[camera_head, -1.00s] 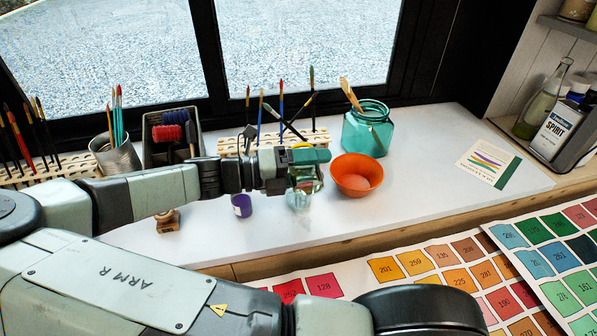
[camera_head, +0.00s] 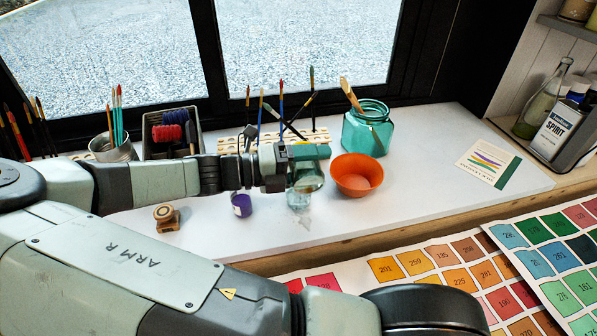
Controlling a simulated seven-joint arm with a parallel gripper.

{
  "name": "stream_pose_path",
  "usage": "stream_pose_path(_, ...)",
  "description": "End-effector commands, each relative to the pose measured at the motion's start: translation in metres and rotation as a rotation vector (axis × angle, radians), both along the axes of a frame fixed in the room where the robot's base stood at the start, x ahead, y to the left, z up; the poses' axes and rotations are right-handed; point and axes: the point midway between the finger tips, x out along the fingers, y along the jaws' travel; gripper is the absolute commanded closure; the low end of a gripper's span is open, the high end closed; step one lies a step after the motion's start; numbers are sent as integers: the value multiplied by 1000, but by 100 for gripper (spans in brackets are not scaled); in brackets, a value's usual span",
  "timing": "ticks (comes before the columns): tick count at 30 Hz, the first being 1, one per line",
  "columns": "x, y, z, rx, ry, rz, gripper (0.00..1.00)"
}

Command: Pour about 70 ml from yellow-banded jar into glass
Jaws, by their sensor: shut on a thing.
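My gripper (camera_head: 309,155) is at the centre of the white worktop, shut on a small clear greenish jar (camera_head: 309,177), which it partly hides. I take it to be the yellow-banded jar; its band does not show clearly now. The jar appears tilted, with its lower part over or in front of a clear glass (camera_head: 298,201) standing on the worktop. Their outlines overlap, so I cannot tell whether they touch. Liquid levels and any stream are too small to make out.
An orange bowl (camera_head: 357,176) stands close to the right of my gripper, with a teal jar of brushes (camera_head: 368,130) behind it. A purple pot (camera_head: 241,204) is to the left, a wooden stamp (camera_head: 166,215) further left. Brush racks line the back. The front right worktop is clear.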

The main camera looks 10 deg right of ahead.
Motion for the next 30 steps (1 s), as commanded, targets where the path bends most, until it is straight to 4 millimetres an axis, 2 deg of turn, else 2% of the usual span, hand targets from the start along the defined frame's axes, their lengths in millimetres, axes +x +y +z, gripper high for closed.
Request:
stream_pose_path(4, -2, 0, -1, -7, -23, 1, 72)
stream_pose_path(9, -12, 0, -7, -16, -165, 3, 72)
stream_pose_path(16, -12, 0, 0, -13, -311, -2, 72)
stream_pose_path(23, -12, 0, -5, -17, -382, -2, 72)
stream_pose_path(26, -11, 0, -9, -20, -457, -3, 72)
stream_pose_path(30, -10, 0, -3, -25, -565, -4, 72)
